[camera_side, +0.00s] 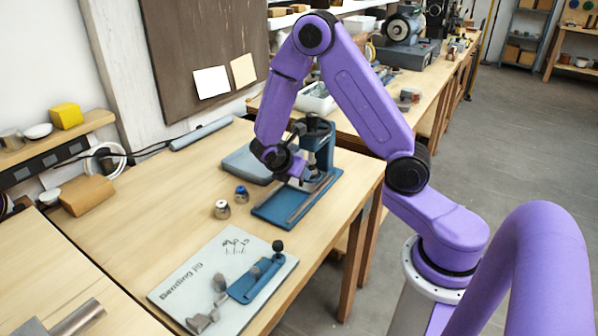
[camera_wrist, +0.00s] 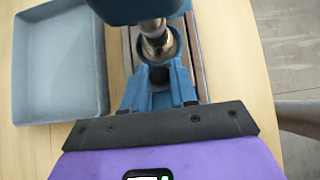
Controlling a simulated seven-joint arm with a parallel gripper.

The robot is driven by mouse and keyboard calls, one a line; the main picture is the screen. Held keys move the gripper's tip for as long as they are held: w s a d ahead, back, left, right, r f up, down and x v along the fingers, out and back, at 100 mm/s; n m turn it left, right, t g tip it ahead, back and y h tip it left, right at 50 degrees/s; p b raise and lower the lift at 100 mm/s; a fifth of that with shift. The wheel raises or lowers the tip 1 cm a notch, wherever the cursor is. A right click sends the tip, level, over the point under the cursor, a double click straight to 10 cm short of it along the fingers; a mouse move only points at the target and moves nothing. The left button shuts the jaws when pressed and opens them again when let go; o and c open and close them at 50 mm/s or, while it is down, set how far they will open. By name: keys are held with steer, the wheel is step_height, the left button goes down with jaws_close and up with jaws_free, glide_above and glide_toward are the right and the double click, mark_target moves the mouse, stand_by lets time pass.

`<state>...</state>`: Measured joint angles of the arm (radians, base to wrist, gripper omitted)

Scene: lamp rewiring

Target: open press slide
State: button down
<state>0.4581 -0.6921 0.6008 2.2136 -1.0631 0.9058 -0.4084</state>
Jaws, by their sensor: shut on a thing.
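The blue press (camera_side: 318,150) stands on the wooden bench with its column upright and its long base (camera_side: 276,212) running toward the front left. My gripper (camera_side: 306,178) is low at the press, just above the base, and is shut on the press slide. In the wrist view the press head (camera_wrist: 140,8) hangs at the top, with a metal ram (camera_wrist: 156,38) under it. The press slide (camera_wrist: 158,76) shows as a dark part between the blue pieces ahead of my gripper. Its grip area is small and partly hidden by my wrist.
A shallow blue-grey tray (camera_wrist: 62,65) lies beside the press, left of it in the wrist view. Two small pots, one white-topped (camera_side: 222,209) and one blue-topped (camera_side: 241,194), stand near the base. A bending jig board (camera_side: 190,285) lies at the front.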

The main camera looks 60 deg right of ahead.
steer(key=a, duration=1.2)
steer(key=shift+a, duration=0.35)
steer(key=c, duration=0.9)
jaws_free()
steer(key=shift+r, duration=0.1)
steer(key=v, duration=1.7)
steer(key=shift+a+r, duration=0.1)
steer(key=shift+a, duration=0.05)
